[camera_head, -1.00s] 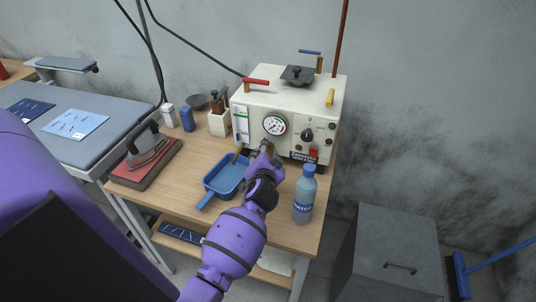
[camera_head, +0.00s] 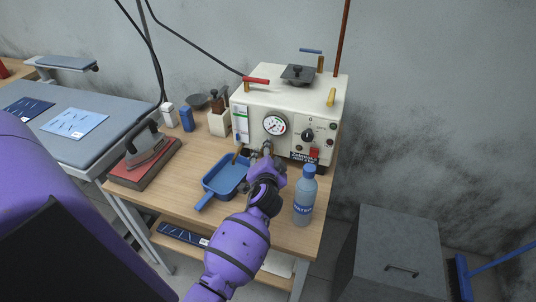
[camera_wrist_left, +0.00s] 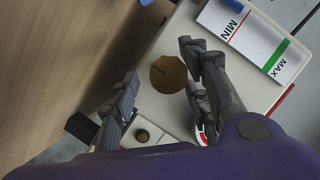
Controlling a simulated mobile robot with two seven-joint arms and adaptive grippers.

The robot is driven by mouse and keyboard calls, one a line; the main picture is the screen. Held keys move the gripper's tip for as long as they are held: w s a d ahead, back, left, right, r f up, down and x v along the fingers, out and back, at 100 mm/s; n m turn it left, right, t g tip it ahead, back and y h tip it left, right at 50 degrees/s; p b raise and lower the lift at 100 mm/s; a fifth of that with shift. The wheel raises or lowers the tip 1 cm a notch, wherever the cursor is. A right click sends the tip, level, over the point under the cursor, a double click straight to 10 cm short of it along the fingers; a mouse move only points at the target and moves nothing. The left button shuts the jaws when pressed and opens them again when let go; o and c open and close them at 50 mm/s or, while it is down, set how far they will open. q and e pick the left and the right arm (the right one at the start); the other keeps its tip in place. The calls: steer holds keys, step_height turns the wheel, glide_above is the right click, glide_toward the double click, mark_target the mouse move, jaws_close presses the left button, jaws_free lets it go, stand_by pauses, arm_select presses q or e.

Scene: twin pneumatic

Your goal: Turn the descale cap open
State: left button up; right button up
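The brass descale cap (camera_wrist_left: 168,75) is a faceted disc with a dark slot-like mark, on the lower front of the white boiler (camera_head: 288,95). In the left wrist view it shows between the spread fingers of my left gripper (camera_wrist_left: 160,64), with a gap on each side. The fingers do not appear to touch it. In the head view my left gripper (camera_head: 268,160) is just in front of the boiler, below the pressure gauge (camera_head: 274,124), and partly hides the cap area. My right gripper is not in view.
A blue dustpan-like tray (camera_head: 224,178) lies left of my gripper, and a water bottle (camera_head: 304,195) stands to its right. An iron (camera_head: 147,150) rests on a red-edged pad farther left. A MIN/MAX level strip (camera_wrist_left: 258,38) is near the cap.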

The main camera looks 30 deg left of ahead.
arm_select(q)
steer(key=shift+r, duration=0.1)
steer(key=v, duration=1.2)
